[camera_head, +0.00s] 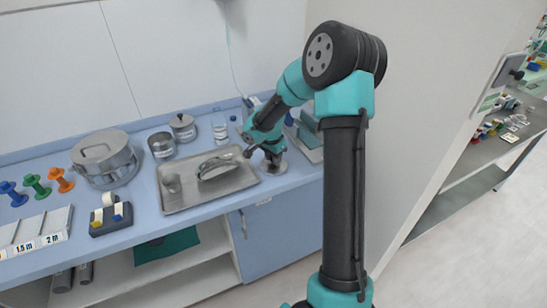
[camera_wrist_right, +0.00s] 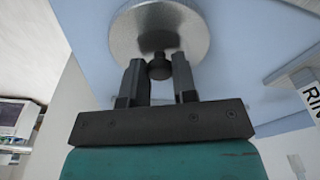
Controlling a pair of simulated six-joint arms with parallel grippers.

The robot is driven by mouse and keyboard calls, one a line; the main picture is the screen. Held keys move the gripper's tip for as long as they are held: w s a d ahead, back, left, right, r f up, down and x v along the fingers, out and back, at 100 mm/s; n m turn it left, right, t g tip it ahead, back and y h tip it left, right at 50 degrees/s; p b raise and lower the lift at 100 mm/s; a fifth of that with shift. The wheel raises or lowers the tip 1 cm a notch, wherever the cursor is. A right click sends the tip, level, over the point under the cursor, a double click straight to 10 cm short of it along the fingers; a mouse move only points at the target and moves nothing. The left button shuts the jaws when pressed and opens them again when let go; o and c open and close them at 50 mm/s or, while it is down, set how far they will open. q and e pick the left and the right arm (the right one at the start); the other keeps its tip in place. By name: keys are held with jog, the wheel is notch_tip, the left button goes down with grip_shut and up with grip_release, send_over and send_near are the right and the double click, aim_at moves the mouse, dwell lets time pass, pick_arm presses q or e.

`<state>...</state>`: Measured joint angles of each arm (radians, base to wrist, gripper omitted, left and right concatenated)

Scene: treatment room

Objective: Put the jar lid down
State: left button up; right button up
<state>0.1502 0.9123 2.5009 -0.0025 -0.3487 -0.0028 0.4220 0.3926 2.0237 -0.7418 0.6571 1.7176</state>
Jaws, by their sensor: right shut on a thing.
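The jar lid is a round grey metal disc with a small dark knob, and it shows in the right wrist view (camera_wrist_right: 192,32). My right gripper (camera_wrist_right: 158,82) is shut on the knob, one finger on each side of it. In the head view my right gripper (camera_head: 269,151) points down just right of the metal tray, with the lid (camera_head: 274,167) under it, low at the blue counter. I cannot tell whether the lid touches the counter. My left gripper is not in view.
The metal tray (camera_head: 188,202) holds a small cup and a shiny dish. Behind it stand an open jar (camera_head: 162,147), a lidded jar (camera_head: 183,129) and a glass (camera_head: 220,130). Grey-green boxes (camera_head: 310,140) stand right of my gripper.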

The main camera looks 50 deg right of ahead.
aim_at(271, 165)
jog(key=o, duration=0.9)
jog(key=shift+f, duration=0.1)
jog(key=shift+o, duration=0.2)
notch_tip(271, 165, up, 12)
jog(key=a, duration=0.1)
jog(key=shift+a, duration=0.25)
